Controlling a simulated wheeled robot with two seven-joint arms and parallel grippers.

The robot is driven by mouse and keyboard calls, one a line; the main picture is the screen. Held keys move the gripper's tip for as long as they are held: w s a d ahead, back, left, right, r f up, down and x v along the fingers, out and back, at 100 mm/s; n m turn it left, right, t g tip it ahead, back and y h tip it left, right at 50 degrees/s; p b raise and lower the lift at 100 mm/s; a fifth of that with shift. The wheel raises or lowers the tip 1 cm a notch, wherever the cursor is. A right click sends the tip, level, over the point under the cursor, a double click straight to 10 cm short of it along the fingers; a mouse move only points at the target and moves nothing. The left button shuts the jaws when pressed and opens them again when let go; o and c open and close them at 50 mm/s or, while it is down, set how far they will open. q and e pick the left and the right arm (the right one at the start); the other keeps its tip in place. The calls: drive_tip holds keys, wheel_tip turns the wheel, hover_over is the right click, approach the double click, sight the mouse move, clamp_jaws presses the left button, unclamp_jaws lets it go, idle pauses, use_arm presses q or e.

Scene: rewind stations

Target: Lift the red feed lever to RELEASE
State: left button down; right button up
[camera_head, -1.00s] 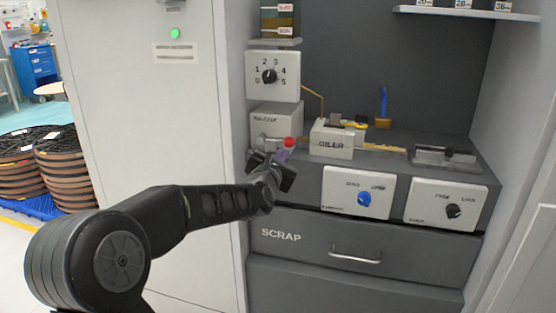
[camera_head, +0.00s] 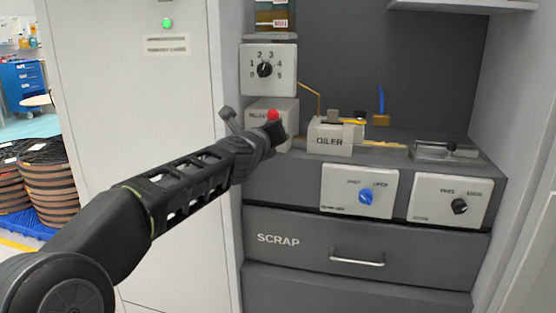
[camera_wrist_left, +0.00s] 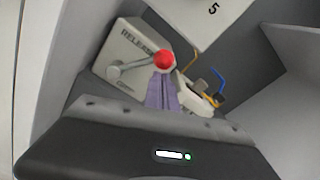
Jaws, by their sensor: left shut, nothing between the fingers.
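The red feed lever's ball knob (camera_head: 273,115) shows in front of the pale box marked RELEASE (camera_head: 258,107). In the left wrist view, the red knob (camera_wrist_left: 164,59) sits at the end of a grey rod (camera_wrist_left: 136,65) from a pivot on the box face (camera_wrist_left: 125,45). The rod slants upward relative to the box's lettering, towards the RELEASE word. My left gripper (camera_wrist_left: 161,76) is shut and empty, its purple fingers directly below the knob; I cannot tell whether they touch it. In the head view my wrist hides the fingers and most of the rod.
A numbered dial (camera_head: 265,69) sits just above the box. The OILER block (camera_head: 330,140) stands to the right, with a thin yellow tube and a blue upright piece (camera_head: 381,100) behind it. Two knob panels (camera_head: 360,190) and the SCRAP drawer (camera_head: 365,245) lie below.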

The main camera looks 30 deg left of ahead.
use_arm(q)
drive_tip(key=shift+s+a+r+n, duration=0.2)
drive_tip(key=shift+a+r+n, duration=0.3)
drive_tip(key=shift+a+r, duration=0.1)
use_arm(e)
drive_tip(key=shift+r, duration=0.1)
use_arm(q)
drive_tip(key=shift+r, duration=0.1)
